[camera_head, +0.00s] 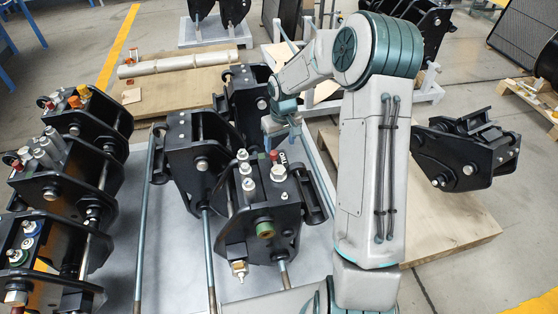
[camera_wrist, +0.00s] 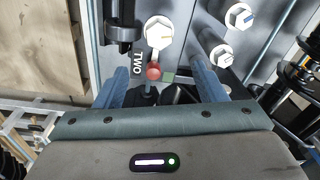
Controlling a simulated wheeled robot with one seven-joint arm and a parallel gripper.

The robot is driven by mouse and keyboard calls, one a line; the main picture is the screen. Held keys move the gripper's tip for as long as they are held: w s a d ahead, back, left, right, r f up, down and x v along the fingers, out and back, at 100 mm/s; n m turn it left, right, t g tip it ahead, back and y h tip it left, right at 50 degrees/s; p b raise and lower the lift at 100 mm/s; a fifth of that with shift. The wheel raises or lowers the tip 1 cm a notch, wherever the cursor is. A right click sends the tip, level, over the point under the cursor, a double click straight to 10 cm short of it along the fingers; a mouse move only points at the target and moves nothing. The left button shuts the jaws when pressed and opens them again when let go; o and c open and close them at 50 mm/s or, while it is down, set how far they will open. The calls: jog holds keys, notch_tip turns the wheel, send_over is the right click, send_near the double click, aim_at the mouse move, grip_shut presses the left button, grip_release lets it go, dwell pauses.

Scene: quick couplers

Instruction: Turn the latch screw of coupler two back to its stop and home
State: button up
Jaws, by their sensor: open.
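Coupler two is the black-sided block (camera_head: 262,212) in the middle of the head view, with a "TWO" label on its top. In the wrist view the label (camera_wrist: 138,66) is beside a large silver hex-headed screw (camera_wrist: 158,31) and a red knob (camera_wrist: 153,72). Two smaller hex heads, an upper one (camera_wrist: 239,17) and a lower one (camera_wrist: 221,56), are to the right. Which one is the latch screw is not marked. My gripper (camera_wrist: 160,76) is open, its blue-grey fingers on either side of the red knob in the picture.
Another black coupler (camera_head: 195,155) stands close on the left, and one (camera_head: 245,100) stands behind. A row of couplers (camera_head: 75,170) fills the left side. A separate black unit (camera_head: 465,155) rests on a wooden board (camera_head: 445,225) at right. Upright rods stand between the couplers.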

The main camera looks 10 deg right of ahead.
aim_at(278, 169)
jog(key=shift+g, duration=0.3)
jog(key=f+p, duration=0.1)
jog(key=f, duration=0.3)
jog(key=f+p, duration=0.1)
jog(key=f, duration=0.4)
jog(key=f+p, duration=0.1)
jog(key=f, duration=0.3)
jog(key=shift+w+a+f, duration=0.25)
jog(key=shift+w+f, duration=0.1)
jog(key=shift+f, duration=0.05)
jog(key=c, duration=1)
jog(key=shift+o, duration=0.2)
jog(key=shift+f, duration=0.1)
